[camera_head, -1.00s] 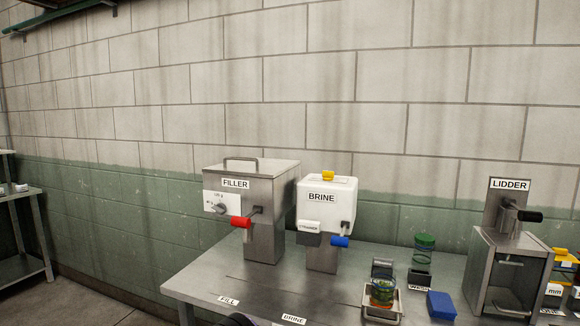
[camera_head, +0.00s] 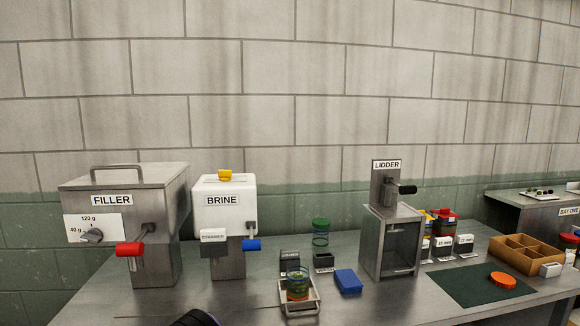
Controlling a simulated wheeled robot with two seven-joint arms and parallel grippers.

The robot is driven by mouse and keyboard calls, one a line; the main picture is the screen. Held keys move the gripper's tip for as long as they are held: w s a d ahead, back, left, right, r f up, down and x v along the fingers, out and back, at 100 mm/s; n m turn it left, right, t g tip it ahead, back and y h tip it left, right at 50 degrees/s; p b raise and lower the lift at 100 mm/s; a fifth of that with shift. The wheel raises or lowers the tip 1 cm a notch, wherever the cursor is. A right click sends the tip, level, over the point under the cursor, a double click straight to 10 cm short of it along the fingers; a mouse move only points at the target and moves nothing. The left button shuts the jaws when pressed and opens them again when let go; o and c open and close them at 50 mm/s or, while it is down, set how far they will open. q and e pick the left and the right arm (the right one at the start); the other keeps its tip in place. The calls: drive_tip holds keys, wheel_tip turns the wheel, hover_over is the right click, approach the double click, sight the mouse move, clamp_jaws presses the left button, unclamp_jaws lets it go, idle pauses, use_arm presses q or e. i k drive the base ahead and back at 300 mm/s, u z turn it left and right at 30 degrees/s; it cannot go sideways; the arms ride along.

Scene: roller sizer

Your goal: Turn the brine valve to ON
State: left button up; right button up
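The brine dispenser (camera_head: 224,205) is a white box labelled BRINE on a grey metal stand, left of centre on the table. A yellow knob or handle (camera_head: 225,174) sits on its top. A lever with a blue grip (camera_head: 251,244) is at its lower right. Neither gripper shows clearly. A dark rounded part with a purple edge, probably of my own arm, shows at the bottom edge.
The filler (camera_head: 124,225), with a red-gripped lever, stands left of the brine dispenser. In front right are a jar (camera_head: 298,283) in a metal tray (camera_head: 302,310), a green-lidded jar (camera_head: 320,235) and a blue block (camera_head: 348,281). The lidder (camera_head: 392,240) stands farther right.

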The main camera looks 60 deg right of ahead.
sight(224, 175)
drive_tip(key=z, duration=2.3)
